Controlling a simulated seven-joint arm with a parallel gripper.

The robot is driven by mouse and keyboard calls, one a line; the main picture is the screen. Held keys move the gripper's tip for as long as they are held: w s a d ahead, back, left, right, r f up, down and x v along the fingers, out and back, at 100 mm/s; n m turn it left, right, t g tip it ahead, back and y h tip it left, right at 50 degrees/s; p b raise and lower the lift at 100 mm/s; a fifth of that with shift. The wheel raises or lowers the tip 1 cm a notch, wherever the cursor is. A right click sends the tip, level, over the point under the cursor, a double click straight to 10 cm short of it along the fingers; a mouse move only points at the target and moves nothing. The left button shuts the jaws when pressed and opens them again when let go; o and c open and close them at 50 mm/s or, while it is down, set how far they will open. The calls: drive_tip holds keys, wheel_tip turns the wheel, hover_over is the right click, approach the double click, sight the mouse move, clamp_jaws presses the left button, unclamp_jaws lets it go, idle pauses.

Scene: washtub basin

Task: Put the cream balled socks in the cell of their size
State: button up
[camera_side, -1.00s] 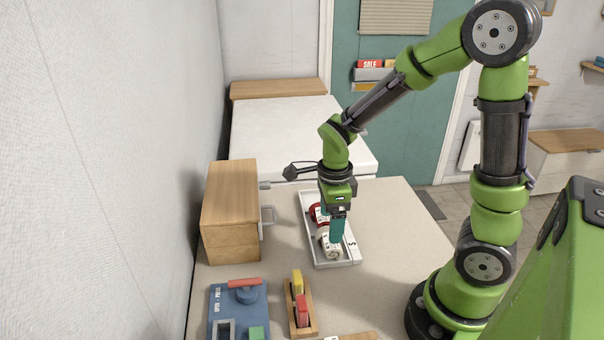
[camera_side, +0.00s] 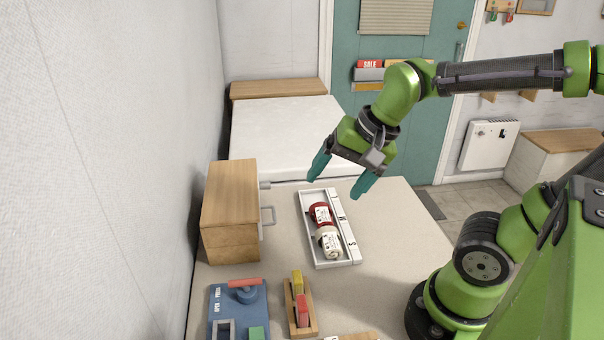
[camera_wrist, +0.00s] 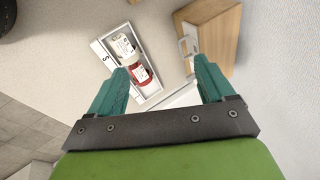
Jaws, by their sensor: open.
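The cream balled socks (camera_side: 329,242) lie in the near part of the white tray (camera_side: 316,260), which has letters along its right rim. A red roll (camera_side: 320,214) with a pale label lies just behind them in the same tray. In the wrist view the cream socks (camera_wrist: 122,45) and the red roll (camera_wrist: 141,75) lie side by side. I cannot tell whether a divider stands between them. My gripper (camera_side: 340,176) is open and empty, raised and tilted above and behind the tray's far end. Its teal fingers show wide apart in the wrist view (camera_wrist: 165,78).
A wooden box (camera_side: 230,210) with a handle stands left of the tray. A blue press fixture (camera_side: 238,310) and a wooden holder with yellow and red blocks (camera_side: 301,305) are at the front. Table right of the tray is clear.

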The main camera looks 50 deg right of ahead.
drive_tip(key=n, duration=0.2)
drive_tip(key=s+a+r+n+t, duration=0.1)
drive_tip(key=n, duration=0.1)
drive_tip(key=s+r+n+t, duration=0.1)
drive_tip(key=n, duration=0.2)
drive_tip(key=shift+a+r, duration=0.1)
drive_tip(key=shift+a, duration=0.2)
